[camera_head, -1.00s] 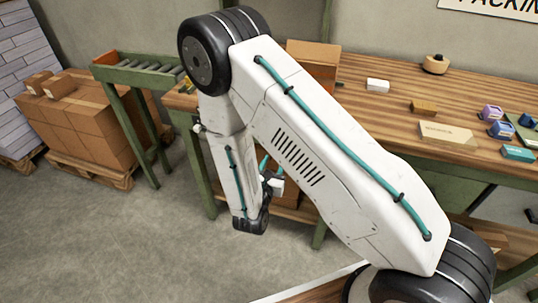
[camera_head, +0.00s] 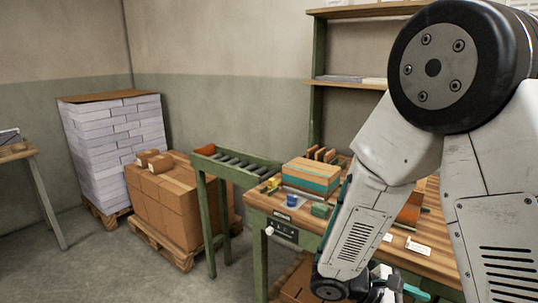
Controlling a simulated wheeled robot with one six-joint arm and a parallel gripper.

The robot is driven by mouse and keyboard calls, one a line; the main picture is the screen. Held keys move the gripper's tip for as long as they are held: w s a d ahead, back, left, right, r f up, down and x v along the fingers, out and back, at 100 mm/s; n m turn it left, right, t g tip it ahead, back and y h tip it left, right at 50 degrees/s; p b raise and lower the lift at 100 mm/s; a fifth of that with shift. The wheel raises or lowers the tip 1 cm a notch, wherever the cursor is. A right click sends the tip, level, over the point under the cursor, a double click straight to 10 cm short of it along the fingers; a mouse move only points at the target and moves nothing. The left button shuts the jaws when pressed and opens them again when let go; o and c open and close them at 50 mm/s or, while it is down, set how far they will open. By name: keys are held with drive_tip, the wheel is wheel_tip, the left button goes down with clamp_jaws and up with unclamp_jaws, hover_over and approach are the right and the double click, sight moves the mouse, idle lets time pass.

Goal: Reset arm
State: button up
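My arm fills the right side of the view, with its large black joint at the top right. The forearm hangs down in front of the wooden workbench (camera_head: 265,204). Part of my gripper end shows as dark and teal pieces at the bottom edge, low and right of centre. Its fingertips are cut off or hidden, so I cannot tell if it is open or shut, or if it holds anything.
A roller conveyor (camera_head: 238,166) on green legs joins the bench's left end. A pallet of brown cartons (camera_head: 165,210) and a tall stack of pale bundles (camera_head: 112,150) stand to the left. A cardboard box (camera_head: 311,174) sits on the bench. The floor at lower left is clear.

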drive_tip(key=s+a+r+m+t+y, duration=0.2)
drive_tip(key=s+r+m+y, duration=0.4)
drive_tip(key=r, duration=0.3)
drive_tip(key=s+a+r+m+t+y, duration=0.2)
drive_tip(key=s+r+m+y, duration=0.4)
drive_tip(key=r, duration=0.3)
drive_tip(key=shift+s+a+m+y, duration=0.3)
drive_tip(key=shift+s+a+y, duration=0.15)
drive_tip(key=shift+s+y, duration=0.35)
drive_tip(key=shift+w, duration=0.1)
drive_tip(key=shift+c, duration=0.6)
drive_tip(key=shift+a, duration=0.15)
